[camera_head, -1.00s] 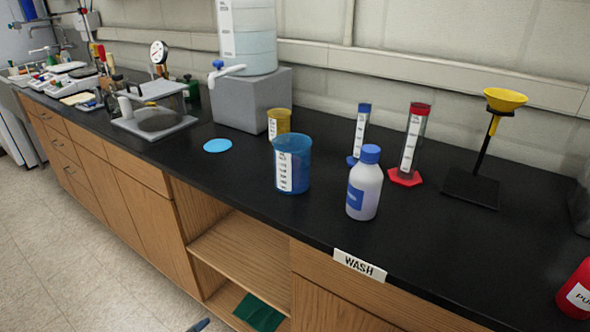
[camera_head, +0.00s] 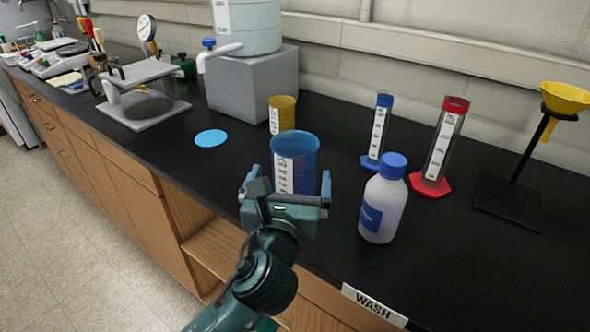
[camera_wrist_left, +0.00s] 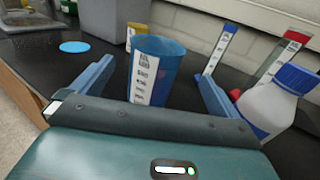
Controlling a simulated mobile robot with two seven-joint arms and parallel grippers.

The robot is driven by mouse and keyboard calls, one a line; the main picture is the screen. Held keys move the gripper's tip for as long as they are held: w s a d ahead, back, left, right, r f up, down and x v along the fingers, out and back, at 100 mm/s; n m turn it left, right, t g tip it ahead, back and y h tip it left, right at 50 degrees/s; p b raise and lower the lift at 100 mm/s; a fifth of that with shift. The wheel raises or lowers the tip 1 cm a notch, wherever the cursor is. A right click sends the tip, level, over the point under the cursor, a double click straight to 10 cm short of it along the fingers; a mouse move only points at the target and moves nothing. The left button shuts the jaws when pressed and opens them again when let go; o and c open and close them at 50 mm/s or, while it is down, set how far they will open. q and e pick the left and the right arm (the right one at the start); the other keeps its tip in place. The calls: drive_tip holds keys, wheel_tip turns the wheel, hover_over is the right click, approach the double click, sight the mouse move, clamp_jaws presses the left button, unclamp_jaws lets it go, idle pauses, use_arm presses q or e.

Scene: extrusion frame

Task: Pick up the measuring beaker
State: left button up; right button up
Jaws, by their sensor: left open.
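The blue measuring beaker (camera_head: 305,152) stands upright on the black bench top, with a white scale label on its side. My left gripper (camera_head: 288,182) is open and empty just in front of it, its two fingers pointing toward the beaker. In the left wrist view the beaker (camera_wrist_left: 163,62) shows between the open fingers of the left gripper (camera_wrist_left: 155,78). Whether the fingers overlap its sides is hard to tell. The gripper hides the beaker's lower front in the head view. My right gripper is not in view.
A white bottle with a blue cap (camera_head: 383,205) stands close to the right of the gripper. A smaller yellow beaker (camera_head: 283,112) is behind the blue one. Blue (camera_head: 378,130) and red (camera_head: 440,145) cylinders stand behind the bottle. A blue disc (camera_head: 210,138) lies at left, with clear bench around it.

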sight(291, 161)
use_arm(q)
drive_tip(key=w, duration=0.8)
drive_tip(key=shift+w+d+f, duration=0.15)
drive_tip(key=shift+w+d, duration=0.15)
drive_tip(key=shift+d, duration=0.05)
drive_tip(key=shift+c, duration=0.4)
drive_tip(key=c, duration=1.2)
drive_tip(key=shift+c, duration=0.5)
